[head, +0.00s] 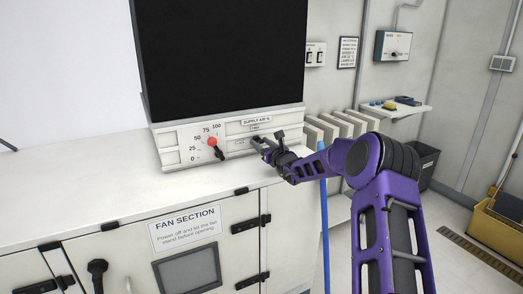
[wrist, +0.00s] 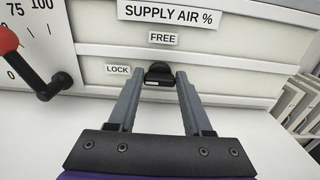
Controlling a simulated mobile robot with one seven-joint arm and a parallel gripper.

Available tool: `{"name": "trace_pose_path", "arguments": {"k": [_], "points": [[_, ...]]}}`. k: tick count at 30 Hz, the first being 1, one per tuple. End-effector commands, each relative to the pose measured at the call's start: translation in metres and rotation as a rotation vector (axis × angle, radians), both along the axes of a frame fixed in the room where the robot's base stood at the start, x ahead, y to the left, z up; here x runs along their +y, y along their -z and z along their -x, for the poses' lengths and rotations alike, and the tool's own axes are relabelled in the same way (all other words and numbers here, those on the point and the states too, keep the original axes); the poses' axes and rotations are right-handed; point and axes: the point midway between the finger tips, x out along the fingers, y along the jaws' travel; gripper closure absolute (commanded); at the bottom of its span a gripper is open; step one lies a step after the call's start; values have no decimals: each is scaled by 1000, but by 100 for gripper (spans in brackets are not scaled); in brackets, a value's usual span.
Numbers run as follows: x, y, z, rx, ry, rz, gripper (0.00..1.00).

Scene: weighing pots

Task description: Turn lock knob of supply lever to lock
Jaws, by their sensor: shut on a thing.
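The lock knob (wrist: 158,71) is a small black knob on the pale supply air panel (wrist: 240,55), between my fingers in the wrist view. The FREE label (wrist: 163,38) is above it and the LOCK label (wrist: 118,70) is to its left. I cannot tell which label the knob points to. My gripper (wrist: 155,79) is shut on the knob; it also shows at the panel in the head view (head: 260,141), where it hides most of the knob. The supply lever (head: 212,142) has a red ball and a black arm, left of the knob beside a 0 to 100 scale.
The white cabinet top (head: 90,190) is clear in front of the panel. A large black panel (head: 222,50) rises behind it. A blue pole (head: 324,235) stands below my forearm. A wall shelf (head: 390,113) is at the right.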

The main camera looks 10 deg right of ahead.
Motion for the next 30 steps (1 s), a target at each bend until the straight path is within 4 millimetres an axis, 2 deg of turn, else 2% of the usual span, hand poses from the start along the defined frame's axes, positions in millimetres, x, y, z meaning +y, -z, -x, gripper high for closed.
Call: {"name": "trace_pose_path", "arguments": {"k": [10, 11, 15, 25, 30], "points": [[0, 1, 0, -3, 0, 18, 100], [0, 1, 0, -3, 0, 18, 46], [0, 1, 0, -2, 0, 17, 21], [-1, 0, 1, -3, 0, 16, 20], [-4, 0, 14, -2, 0, 16, 20]]}}
